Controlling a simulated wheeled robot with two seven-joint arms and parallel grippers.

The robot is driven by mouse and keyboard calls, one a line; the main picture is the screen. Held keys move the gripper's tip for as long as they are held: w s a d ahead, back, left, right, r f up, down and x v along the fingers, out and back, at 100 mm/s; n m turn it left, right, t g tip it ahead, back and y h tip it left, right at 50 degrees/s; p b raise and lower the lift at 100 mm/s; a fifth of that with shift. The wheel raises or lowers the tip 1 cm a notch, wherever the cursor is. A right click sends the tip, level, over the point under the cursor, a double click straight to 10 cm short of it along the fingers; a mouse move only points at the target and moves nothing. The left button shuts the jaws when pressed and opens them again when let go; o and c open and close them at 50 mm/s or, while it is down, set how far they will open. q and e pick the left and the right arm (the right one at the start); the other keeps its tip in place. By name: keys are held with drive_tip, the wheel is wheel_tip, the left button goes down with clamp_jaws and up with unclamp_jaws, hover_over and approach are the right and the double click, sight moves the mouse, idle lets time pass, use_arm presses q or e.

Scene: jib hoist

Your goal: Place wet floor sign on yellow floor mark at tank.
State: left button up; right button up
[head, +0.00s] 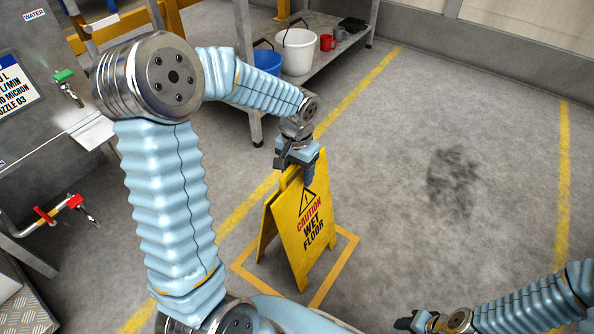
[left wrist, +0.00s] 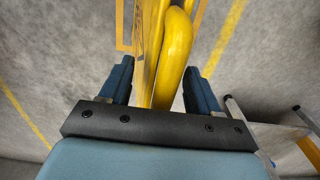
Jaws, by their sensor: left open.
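The yellow wet floor sign (head: 311,222) stands upright with its legs spread on the floor. Its feet appear to be inside the yellow square floor mark (head: 344,262), though the sign hides part of the outline. My left gripper (head: 292,170) is at the top of the sign. In the left wrist view, the sign's yellow handle (left wrist: 175,62) lies between the two open fingers (left wrist: 160,82), with gaps at both sides. My right gripper (head: 418,322) is low at the bottom edge of the head view, away from the sign; its jaw state is unclear.
The grey tank (head: 40,110) with green-handled (head: 64,76) and red-handled taps is at the left. A dark stain (head: 453,182) marks the clear floor at right.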

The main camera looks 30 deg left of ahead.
use_arm(q)
wheel_tip(320, 180, up, 11)
drive_tip(key=shift+r+p, duration=0.2)
drive_tip(key=shift+p, duration=0.75)
drive_tip(key=shift+r, duration=0.3)
